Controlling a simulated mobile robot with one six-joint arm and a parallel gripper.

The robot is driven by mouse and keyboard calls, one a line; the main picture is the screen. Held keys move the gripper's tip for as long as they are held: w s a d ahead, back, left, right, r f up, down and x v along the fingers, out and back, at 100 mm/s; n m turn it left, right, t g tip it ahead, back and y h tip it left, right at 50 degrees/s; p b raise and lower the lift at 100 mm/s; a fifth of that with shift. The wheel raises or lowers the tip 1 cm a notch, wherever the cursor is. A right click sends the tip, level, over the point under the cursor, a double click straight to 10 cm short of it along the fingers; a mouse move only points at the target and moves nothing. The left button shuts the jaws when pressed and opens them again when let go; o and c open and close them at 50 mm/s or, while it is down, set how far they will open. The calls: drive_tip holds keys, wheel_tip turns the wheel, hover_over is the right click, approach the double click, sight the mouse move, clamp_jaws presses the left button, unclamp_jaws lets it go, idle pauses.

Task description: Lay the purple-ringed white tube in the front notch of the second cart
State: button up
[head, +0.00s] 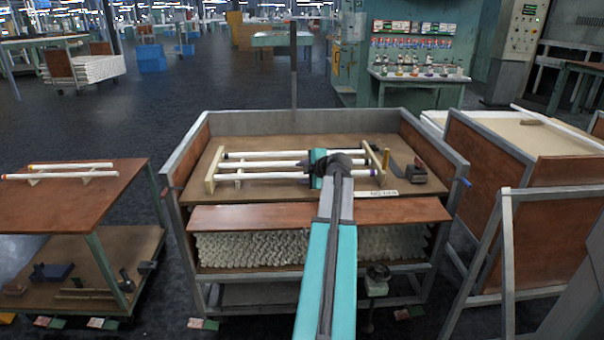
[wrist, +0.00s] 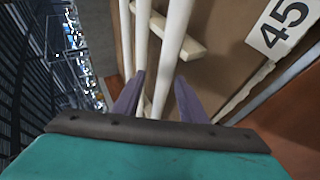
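The left cart (head: 75,195) carries two white tubes on low wooden supports. My gripper (head: 318,172) is over these tubes. In the wrist view my gripper (wrist: 160,75) has its fingers apart, with a white tube (wrist: 173,50) running between them and a gap visible. Which cart is second is not marked clearly.
A card marked 45 (wrist: 280,22) lies at the middle cart's front right. Dark small objects (head: 418,172) stand at its right end. A cart with brown panels (head: 480,150) stands to the right. Dark floor separates the left and middle carts.

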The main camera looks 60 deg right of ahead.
drive_tip(key=shift+r+p, duration=0.3)
drive_tip(key=shift+r, duration=0.1)
drive_tip(key=v, duration=1.1)
drive_tip(key=shift+s+a, duration=0.15)
drive_tip(key=shift+s, duration=0.25)
drive_tip(key=shift+r, duration=0.15)
